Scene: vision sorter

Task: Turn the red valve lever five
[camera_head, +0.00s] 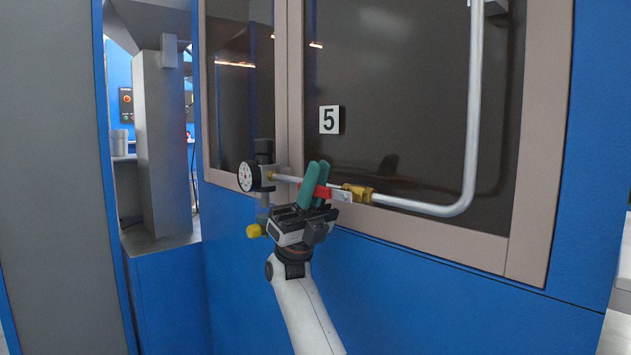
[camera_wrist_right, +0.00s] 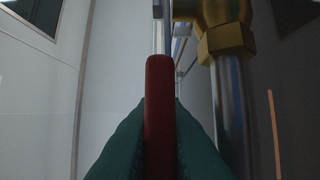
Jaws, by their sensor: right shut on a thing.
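The red valve lever (camera_head: 322,192) is below the black-on-white number 5 plate (camera_head: 329,120), on a thin pipe with a brass valve fitting (camera_head: 357,193). My right gripper (camera_head: 314,184) has green fingers and is shut on the lever, whose red end shows just to the right of the fingers. In the right wrist view the red lever (camera_wrist_right: 159,110) stands between the green fingers (camera_wrist_right: 160,140), with the brass fitting (camera_wrist_right: 226,40) at upper right. Part of the lever is hidden by the fingers. My left gripper is not in view.
A round white gauge (camera_head: 245,177) and a yellow knob (camera_head: 254,231) sit left of my right gripper. A grey pipe (camera_head: 470,150) bends up at right. The blue cabinet (camera_head: 420,285) with dark windows stands close behind. A narrow opening with a grey column (camera_head: 166,140) is at left.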

